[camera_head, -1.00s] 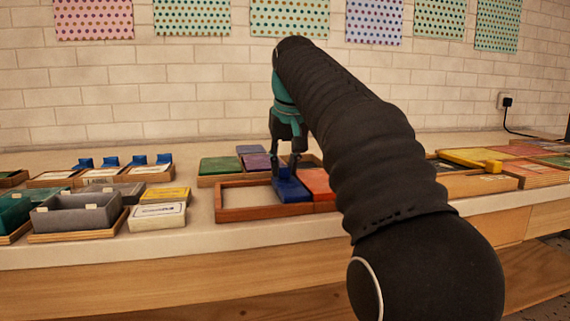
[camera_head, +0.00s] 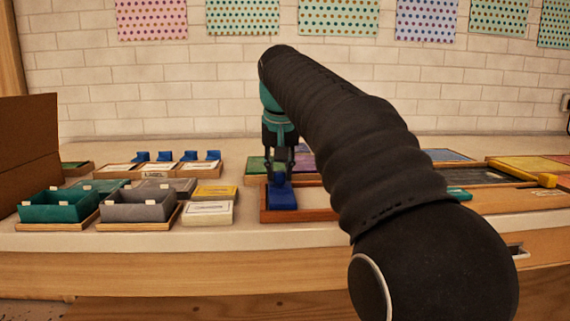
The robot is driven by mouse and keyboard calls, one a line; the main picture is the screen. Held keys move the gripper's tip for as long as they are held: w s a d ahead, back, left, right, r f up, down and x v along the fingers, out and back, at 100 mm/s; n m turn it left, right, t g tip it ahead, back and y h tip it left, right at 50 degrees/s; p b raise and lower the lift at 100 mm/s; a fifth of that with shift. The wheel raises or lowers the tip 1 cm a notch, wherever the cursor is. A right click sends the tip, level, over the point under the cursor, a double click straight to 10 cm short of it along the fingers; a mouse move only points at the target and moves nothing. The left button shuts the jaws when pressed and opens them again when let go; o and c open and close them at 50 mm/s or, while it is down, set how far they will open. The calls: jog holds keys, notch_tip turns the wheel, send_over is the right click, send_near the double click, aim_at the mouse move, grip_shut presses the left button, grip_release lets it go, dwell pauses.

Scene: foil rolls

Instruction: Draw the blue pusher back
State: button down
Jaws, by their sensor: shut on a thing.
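The blue pusher (camera_head: 283,199) sits at the left end of a long wooden tray (camera_head: 300,216) on the counter. My gripper (camera_head: 278,178) comes down from above and is shut on the raised grip of the pusher. To the right of the pusher, a short stretch of the tray's bare floor shows. My dark arm hides the rest of the tray to the right, including whatever lies there.
Left of the tray are white and yellow boxes (camera_head: 208,212), a grey bin (camera_head: 140,206) and a teal bin (camera_head: 59,207). Small blue-tabbed trays (camera_head: 190,165) stand behind. Bare counter lies between the boxes and tray.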

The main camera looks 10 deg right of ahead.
aim_at(278, 191)
jog(key=shift+w+a, duration=0.1)
jog(key=shift+a, duration=0.15)
jog(key=c, duration=0.9)
grip_release()
jog(key=shift+a, duration=0.2)
jog(key=shift+d, duration=0.1)
jog(key=shift+r, duration=0.2)
jog(key=v, duration=1.1)
jog(key=shift+s+r, duration=0.25)
